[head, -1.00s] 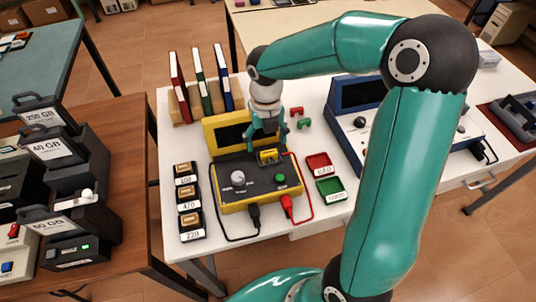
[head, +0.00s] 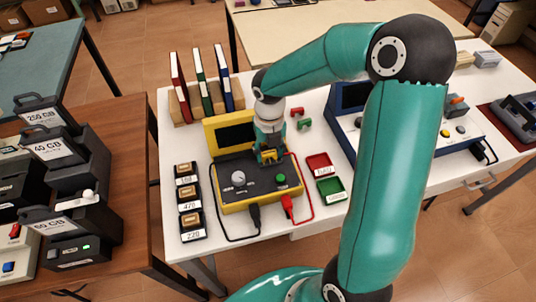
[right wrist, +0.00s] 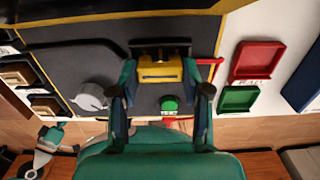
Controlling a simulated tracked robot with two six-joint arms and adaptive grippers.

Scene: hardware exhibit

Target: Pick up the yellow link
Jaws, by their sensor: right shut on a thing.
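The yellow link (head: 270,158) is a small block at the back right of the yellow-framed tester's dark panel (head: 238,200). In the right wrist view the link (right wrist: 160,70) sits between the two fingers, in front of a dark slot. My right gripper (head: 267,153) points down from above and is shut on the link, which still appears to be at the panel. The gripper partly hides the link in the head view. Its fingers (right wrist: 160,78) also show in the right wrist view. My left gripper is not in view.
A grey knob (head: 238,178) and green button (head: 281,178) are close by on the panel. A red tray (head: 319,164) and a green tray (head: 331,188) lie to the right. Small red (head: 297,112) and green (head: 304,124) pieces lie behind. Binders (head: 200,85) stand at the back left.

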